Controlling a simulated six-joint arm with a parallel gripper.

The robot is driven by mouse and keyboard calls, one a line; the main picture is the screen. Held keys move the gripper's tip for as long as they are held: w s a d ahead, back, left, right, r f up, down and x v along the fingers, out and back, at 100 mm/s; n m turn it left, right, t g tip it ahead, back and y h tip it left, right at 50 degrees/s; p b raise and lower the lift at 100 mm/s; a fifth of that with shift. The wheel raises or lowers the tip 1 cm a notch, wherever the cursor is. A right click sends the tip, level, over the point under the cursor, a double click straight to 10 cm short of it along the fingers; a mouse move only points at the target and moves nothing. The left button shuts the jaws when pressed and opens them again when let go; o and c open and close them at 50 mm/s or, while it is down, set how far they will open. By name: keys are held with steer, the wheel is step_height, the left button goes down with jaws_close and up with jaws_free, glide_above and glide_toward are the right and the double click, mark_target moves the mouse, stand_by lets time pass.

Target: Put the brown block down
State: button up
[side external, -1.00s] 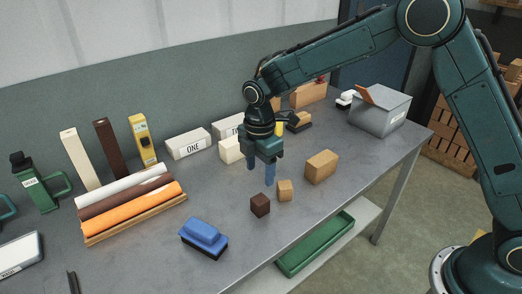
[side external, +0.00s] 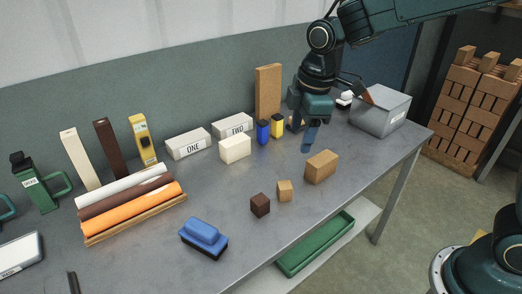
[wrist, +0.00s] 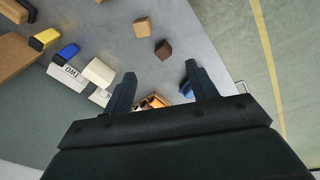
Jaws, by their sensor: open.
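The small dark brown block (side external: 260,205) rests on the grey table, flat and apart from my gripper. It stands close to the left of a small light-wood cube (side external: 284,191). The dark block also shows in the wrist view (wrist: 163,50), beyond my fingertips. My gripper (side external: 303,140) is over the right back part of the table, to the right of the yellow piece. In the wrist view its two fingers (wrist: 160,70) stand wide apart with nothing held between them.
A larger tan block (side external: 321,167) lies below my gripper. A tall wooden plank (side external: 267,92), blue piece (side external: 263,132), yellow piece (side external: 277,126) and white block (side external: 235,148) stand behind. A grey box (side external: 381,110) is at right. A blue brush (side external: 204,237) lies in front.

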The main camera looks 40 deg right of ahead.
steer(key=s+d+r+m+t, duration=0.1)
steer(key=s+d+r+m, duration=0.1)
steer(key=s+m, duration=0.2)
steer(key=s+d+r+m+t, duration=0.1)
steer(key=s+d+r+m, duration=0.1)
steer(key=s, duration=0.9)
steer(key=s+d+r+m+t, duration=0.1)
steer(key=s+d+r+m, duration=0.1)
steer(key=s+d+m, duration=0.2)
steer(key=s+m, duration=0.2)
steer(key=s, duration=0.2)
steer(key=shift+s+d+r+m+t, duration=0.2)
steer(key=shift+d+m+t, duration=0.1)
steer(key=shift+t, duration=0.1)
